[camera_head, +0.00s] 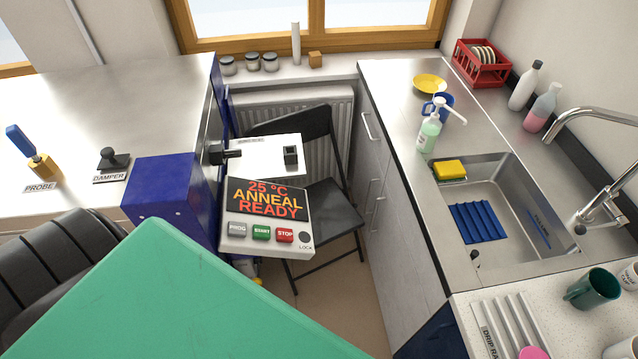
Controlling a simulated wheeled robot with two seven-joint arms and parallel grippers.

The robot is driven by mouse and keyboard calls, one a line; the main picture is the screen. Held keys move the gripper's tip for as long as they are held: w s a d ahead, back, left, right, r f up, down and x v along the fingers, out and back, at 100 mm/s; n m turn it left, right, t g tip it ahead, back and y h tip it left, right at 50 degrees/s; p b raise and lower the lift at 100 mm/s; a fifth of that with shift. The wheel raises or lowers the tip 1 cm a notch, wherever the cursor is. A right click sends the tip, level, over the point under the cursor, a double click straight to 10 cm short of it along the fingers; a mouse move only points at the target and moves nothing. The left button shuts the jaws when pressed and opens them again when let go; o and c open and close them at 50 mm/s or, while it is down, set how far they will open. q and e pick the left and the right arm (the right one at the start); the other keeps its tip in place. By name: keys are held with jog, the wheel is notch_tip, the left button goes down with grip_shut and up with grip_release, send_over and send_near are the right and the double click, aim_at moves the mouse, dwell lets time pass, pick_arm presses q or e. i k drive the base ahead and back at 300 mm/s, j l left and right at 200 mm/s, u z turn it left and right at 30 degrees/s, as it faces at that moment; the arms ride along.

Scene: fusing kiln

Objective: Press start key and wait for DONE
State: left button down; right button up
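The white control panel (235,243) stands in the middle, tilted a little. Below the display is a row of keys: a grey PROG key (237,229), a green START key (262,232) and a red STOP key (285,235). A dark round knob (305,237) sits at the panel's right corner, its label partly readable as "LOCA". Neither of my grippers shows in this view, and nothing is seen touching the keys.
A large green slab (170,300) fills the bottom foreground, close below the panel. A blue box (170,195) stands left of the panel; a black folding chair (325,205) stands behind it. A steel counter with a sink (500,205) runs along the right. Some floor shows between.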

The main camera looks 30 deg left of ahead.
aim_at(261, 233)
jog(key=z, duration=0.4)
jog(key=k+j, duration=0.8)
jog(key=j, duration=0.15)
